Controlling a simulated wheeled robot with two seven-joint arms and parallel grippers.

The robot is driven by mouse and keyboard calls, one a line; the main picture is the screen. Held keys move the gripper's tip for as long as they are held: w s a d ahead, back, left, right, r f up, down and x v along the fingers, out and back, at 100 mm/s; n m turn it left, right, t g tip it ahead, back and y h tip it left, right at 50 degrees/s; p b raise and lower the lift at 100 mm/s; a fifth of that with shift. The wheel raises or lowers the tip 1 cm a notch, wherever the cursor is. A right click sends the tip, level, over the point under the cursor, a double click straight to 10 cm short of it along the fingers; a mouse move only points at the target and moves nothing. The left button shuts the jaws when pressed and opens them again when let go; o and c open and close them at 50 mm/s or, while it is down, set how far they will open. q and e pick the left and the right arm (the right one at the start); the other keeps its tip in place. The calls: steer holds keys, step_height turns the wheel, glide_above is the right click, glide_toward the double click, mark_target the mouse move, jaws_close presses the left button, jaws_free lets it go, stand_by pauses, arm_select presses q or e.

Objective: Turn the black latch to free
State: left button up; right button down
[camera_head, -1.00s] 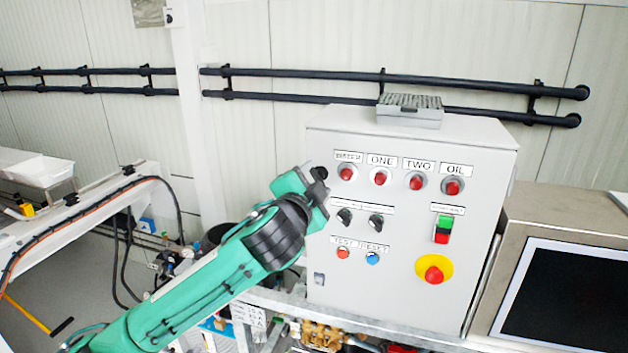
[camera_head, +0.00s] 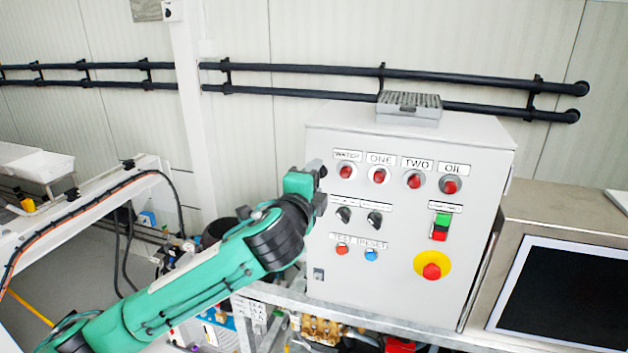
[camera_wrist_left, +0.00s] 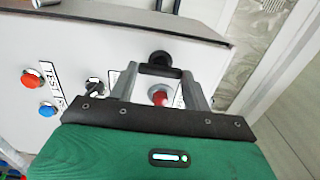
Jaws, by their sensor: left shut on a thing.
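The black latch (camera_wrist_left: 160,57) is at the cabinet door's edge, beside a red lamp, in the left wrist view. My left gripper (camera_wrist_left: 161,73) has its two grey fingers on either side of the latch's dark bar and is shut on it. In the head view the green and black left wrist (camera_head: 298,205) is at the left edge of the grey control cabinet (camera_head: 400,300), near the WATER lamp, and largely hides the latch. The exact turn of the latch is hard to tell. My right gripper is not in view.
A screen (camera_head: 560,297) stands at the right. A white frame with cables (camera_head: 85,208) is at the left.

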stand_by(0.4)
arm_select(q)
steer(key=o, duration=0.7)
steer(key=b+v, duration=0.6)
steer(key=v, duration=0.8)
steer(key=shift+w+f, duration=0.1)
